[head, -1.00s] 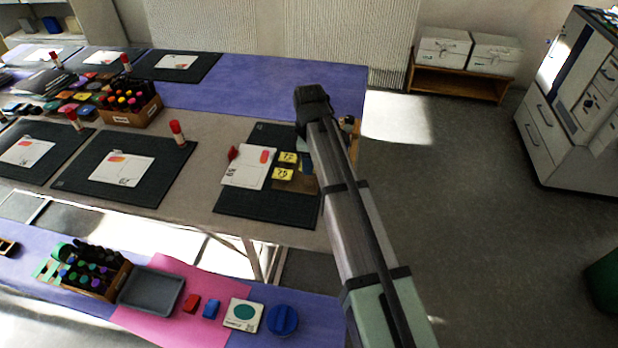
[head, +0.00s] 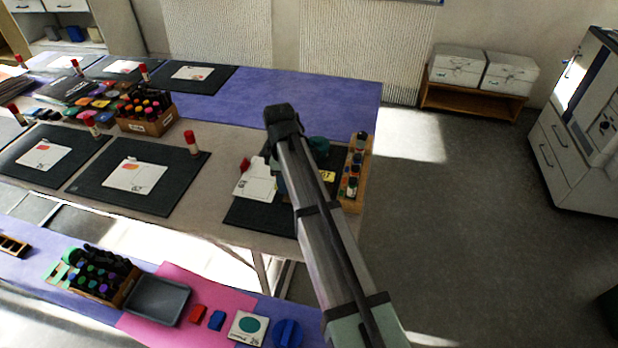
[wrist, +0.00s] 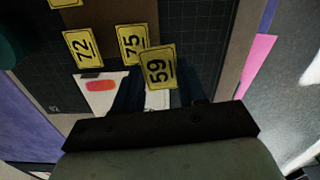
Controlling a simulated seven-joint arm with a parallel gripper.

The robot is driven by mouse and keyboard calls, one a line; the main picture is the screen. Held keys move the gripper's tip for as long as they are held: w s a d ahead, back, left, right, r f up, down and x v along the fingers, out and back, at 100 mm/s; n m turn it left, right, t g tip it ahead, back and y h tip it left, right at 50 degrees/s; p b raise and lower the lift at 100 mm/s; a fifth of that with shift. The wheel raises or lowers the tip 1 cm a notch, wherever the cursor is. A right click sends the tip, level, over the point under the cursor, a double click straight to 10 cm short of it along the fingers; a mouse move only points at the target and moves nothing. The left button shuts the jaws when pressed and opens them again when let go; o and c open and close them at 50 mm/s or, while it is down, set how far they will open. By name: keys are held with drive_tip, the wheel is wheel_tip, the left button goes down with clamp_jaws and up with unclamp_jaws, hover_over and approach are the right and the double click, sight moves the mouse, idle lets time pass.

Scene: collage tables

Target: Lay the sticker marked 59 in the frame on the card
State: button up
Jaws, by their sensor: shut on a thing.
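My gripper (wrist: 156,84) is shut on the yellow sticker marked 59 (wrist: 156,66), which shows face up between the dark blue fingers in the wrist view. The white card (wrist: 92,82) lies on the dark mat below and left of the held sticker, with an orange-red patch on it. The fingers hide part of the card, and I cannot make out the frame on it. In the head view the card (head: 254,182) shows left of my arm, which hides the gripper. Yellow stickers marked 72 (wrist: 83,48) and 75 (wrist: 131,44) lie on or beside a brown board (wrist: 112,14).
A wooden rack with small bottles (head: 356,170) stands at the table's right end, near a green round thing (head: 319,145). A red thing (head: 245,164) is at the card's far edge. Another mat with a card (head: 134,175) and a red-capped stick (head: 191,142) are to the left.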

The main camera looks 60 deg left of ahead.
drive_tip(key=s+a, duration=0.1)
drive_tip(key=a, duration=0.1)
drive_tip(key=s+a+n, duration=0.1)
drive_tip(key=s+a, duration=0.1)
drive_tip(key=s+a+n, duration=0.1)
drive_tip(key=s+a, duration=0.1)
drive_tip(key=shift+f, duration=0.25)
drive_tip(key=shift+a+n, duration=0.35)
drive_tip(key=shift+n, duration=0.35)
drive_tip(key=shift+a+n, duration=0.7)
drive_tip(key=shift+n, duration=0.4)
drive_tip(key=a+n, duration=0.1)
drive_tip(key=n, duration=0.1)
drive_tip(key=shift+n, duration=0.3)
drive_tip(key=n, duration=0.2)
drive_tip(key=shift+w+a+n, duration=0.1)
drive_tip(key=shift+a+n, duration=0.15)
drive_tip(key=shift+n, duration=0.05)
drive_tip(key=n, duration=0.5)
drive_tip(key=shift+n, duration=0.3)
drive_tip(key=shift+f, duration=2.35)
